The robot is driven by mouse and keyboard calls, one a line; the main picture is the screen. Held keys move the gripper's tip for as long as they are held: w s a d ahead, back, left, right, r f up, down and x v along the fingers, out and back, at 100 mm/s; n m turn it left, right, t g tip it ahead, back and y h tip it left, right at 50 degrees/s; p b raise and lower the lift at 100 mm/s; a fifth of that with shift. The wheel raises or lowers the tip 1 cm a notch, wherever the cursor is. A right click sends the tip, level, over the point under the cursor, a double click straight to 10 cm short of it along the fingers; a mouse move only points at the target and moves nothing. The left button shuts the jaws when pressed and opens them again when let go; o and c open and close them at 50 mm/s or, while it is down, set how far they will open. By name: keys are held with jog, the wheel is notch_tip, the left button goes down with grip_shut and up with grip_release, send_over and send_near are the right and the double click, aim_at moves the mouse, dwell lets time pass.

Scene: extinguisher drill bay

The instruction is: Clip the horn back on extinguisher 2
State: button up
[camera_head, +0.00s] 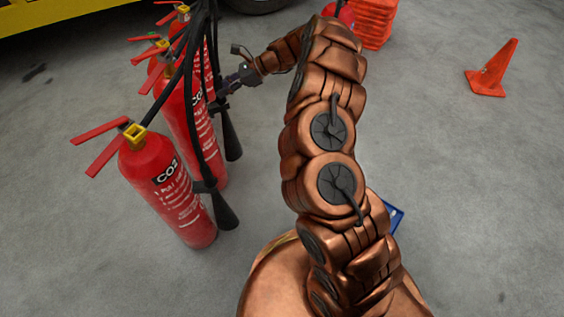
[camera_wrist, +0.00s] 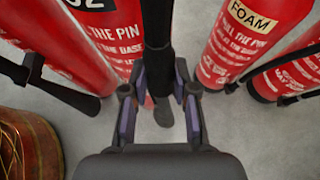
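Several red extinguishers stand in a row at the left of the head view. The nearest (camera_head: 160,190) is labelled CO2, with its black horn (camera_head: 222,210) slanting down at its right side. Behind it stands a second extinguisher (camera_head: 180,125), partly covered by hoses; it shows at the left in the wrist view (camera_wrist: 110,45). No extinguisher numbers are readable. My gripper (camera_head: 224,88) is beside this second one, its fingers (camera_wrist: 160,85) closed against both sides of a black horn (camera_wrist: 157,45). The horn hangs about upright, its wide end (camera_head: 232,140) below the fingers. I cannot see its clip.
A FOAM extinguisher (camera_wrist: 255,40) stands close to the right of the fingers in the wrist view. Black hoses (camera_head: 212,40) hang over the row. Orange cones (camera_head: 376,18) are stacked at the back, and another cone (camera_head: 490,72) stands right.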

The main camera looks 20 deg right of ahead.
jog(key=o, duration=0.5)
jog(key=shift+o, duration=0.2)
jog(key=v, duration=1.2)
